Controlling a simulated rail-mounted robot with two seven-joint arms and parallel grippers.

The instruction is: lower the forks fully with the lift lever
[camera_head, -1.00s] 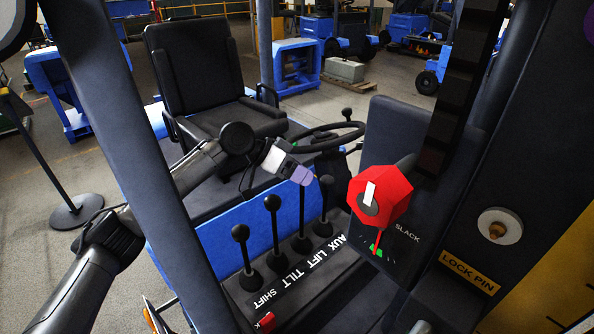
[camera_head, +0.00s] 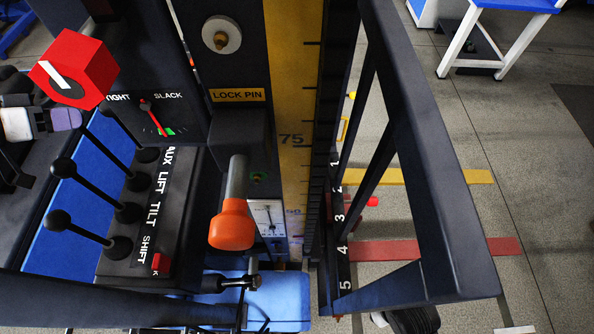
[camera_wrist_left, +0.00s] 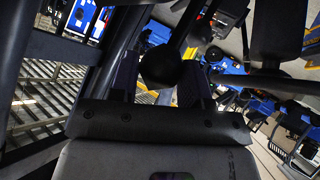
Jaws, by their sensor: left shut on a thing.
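The lift lever (camera_head: 116,160) rises from the console beside its LIFT label, between the AUX and TILT levers. Its top is hidden in the head view by my left gripper (camera_head: 68,119), whose purple fingertips are at the left edge below a red knob. In the left wrist view a black ball knob (camera_wrist_left: 163,66) sits between the two fingers, and my left gripper is shut on it. The forks cannot be clearly made out. A yellow height scale (camera_head: 293,110) marked 75 runs down the mast. My right gripper is not in view.
The tilt lever (camera_head: 63,167) and shift lever (camera_head: 58,220) stand close by. The red faceted knob (camera_head: 88,68) is just above the gripper. An orange-ended handle (camera_head: 231,226) sticks out near the LOCK PIN label (camera_head: 238,95). A dark frame (camera_head: 425,150) stands at right.

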